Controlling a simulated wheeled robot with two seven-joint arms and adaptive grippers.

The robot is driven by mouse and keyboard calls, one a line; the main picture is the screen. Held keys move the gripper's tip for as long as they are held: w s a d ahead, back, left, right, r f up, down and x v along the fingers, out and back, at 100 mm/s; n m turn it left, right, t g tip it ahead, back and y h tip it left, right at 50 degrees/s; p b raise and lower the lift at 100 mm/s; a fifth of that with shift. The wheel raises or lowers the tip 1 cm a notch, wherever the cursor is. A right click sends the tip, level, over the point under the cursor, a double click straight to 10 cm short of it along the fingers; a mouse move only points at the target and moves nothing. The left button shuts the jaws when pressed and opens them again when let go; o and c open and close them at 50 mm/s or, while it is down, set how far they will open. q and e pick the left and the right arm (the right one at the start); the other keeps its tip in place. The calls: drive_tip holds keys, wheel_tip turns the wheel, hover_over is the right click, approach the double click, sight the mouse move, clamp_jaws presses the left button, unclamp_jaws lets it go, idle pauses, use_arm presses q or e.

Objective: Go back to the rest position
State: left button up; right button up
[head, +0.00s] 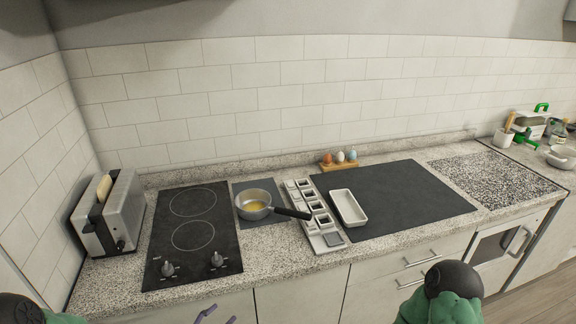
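Two purple fingertips (216,314) poke in at the bottom edge, in front of the counter's cabinets. They look like my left gripper's, apart with nothing between them; the rest of that gripper is cut off by the frame. A green and dark part of my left arm shows at the bottom left corner. A green and dark part of my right arm shows at the bottom right, in front of the drawers. My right gripper is out of view.
A toaster (112,222) with bread stands left of the black hob (191,213). A pan (253,204) with yellow contents sits beside it. A compartment tray (333,239), white dish (348,208) and egg holder (340,166) lie right. The dark mat (410,195) is mostly clear.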

use_arm(q)
drive_tip(key=s+d+f+m+g+y, duration=0.1)
drive_tip(key=s+d+f+m+g, duration=0.15)
drive_tip(key=f, duration=0.45)
drive_tip(key=s+d+f+m+g, duration=0.2)
drive_tip(key=s+f+g, duration=0.15)
drive_tip(key=f, duration=0.35)
drive_tip(key=s+d+f+m+g, duration=0.2)
drive_tip(key=s+f+g, duration=0.1)
drive_tip(key=s, duration=0.2)
drive_tip(key=s+d+f+m+g, duration=0.2)
drive_tip(key=s+f, duration=0.2)
drive_tip(key=s, duration=0.2)
drive_tip(key=shift+d+f+g+y, duration=0.3)
drive_tip(key=shift+g+y, duration=0.1)
drive_tip(key=shift+m, duration=0.25)
